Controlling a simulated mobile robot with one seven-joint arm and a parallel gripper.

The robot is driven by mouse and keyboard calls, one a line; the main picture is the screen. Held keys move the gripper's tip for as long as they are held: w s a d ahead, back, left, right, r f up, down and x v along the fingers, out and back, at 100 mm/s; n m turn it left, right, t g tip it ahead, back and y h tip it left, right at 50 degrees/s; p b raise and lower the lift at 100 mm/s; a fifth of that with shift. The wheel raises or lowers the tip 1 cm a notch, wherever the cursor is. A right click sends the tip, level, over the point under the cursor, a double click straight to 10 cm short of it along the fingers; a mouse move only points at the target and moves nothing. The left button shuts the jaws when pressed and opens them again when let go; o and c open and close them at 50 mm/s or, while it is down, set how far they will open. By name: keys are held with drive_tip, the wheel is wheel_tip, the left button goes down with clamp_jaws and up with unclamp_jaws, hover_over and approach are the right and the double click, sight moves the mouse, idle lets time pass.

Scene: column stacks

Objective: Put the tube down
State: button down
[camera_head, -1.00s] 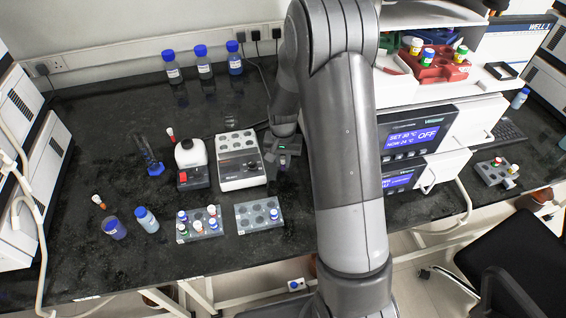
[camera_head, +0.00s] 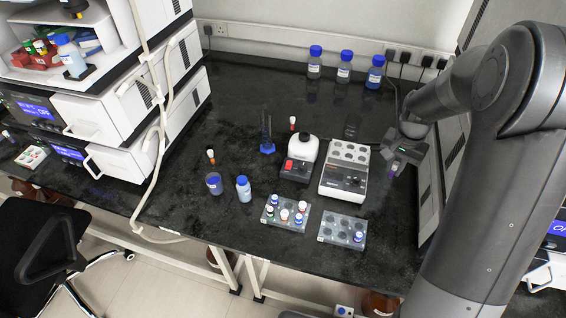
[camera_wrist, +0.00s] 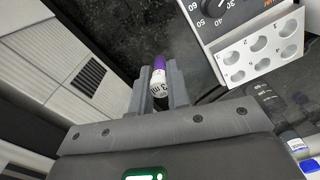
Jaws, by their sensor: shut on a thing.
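My gripper (camera_wrist: 157,78) is shut on a tube (camera_wrist: 160,88) with a purple cap and a white printed label, seen in the wrist view. In the head view my gripper (camera_head: 394,171) is just right of the white block with round wells (camera_head: 330,190), over the dark bench; its height above the bench is hard to tell. A grey rack (camera_head: 324,240) holds one blue-capped tube (camera_head: 358,237) and has empty holes. A second rack (camera_head: 266,218) beside it holds several tubes with coloured caps.
A small mixer with a red switch (camera_head: 293,168) stands left of the block. Bottles with blue caps (camera_head: 344,72) stand at the back wall. A blue-lidded bottle (camera_head: 243,190) and a purple-blue beaker (camera_head: 214,184) stand left of the racks. The bench's front edge runs before the racks.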

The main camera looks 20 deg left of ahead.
drive_tip(key=a+r+n, duration=0.1)
drive_tip(key=a+n, duration=0.9)
drive_tip(key=a, duration=2.8)
drive_tip(key=a+f, duration=0.2)
drive_tip(key=a, duration=0.1)
drive_tip(key=s+a+f, duration=0.1)
drive_tip(key=a+f, duration=0.1)
drive_tip(key=a, duration=0.2)
drive_tip(key=s+a+f, duration=0.1)
drive_tip(key=a+f, duration=0.1)
drive_tip(key=a, duration=0.1)
drive_tip(key=shift+s+a+f, duration=0.1)
drive_tip(key=shift+a+f, duration=0.1)
drive_tip(key=shift+s+a+f, duration=0.1)
drive_tip(key=shift+a+f, duration=0.25)
drive_tip(key=shift+a, duration=0.1)
drive_tip(key=shift+f, duration=1.9)
drive_tip(key=shift+f, duration=0.15)
drive_tip(key=c, duration=1.4)
unclamp_jaws()
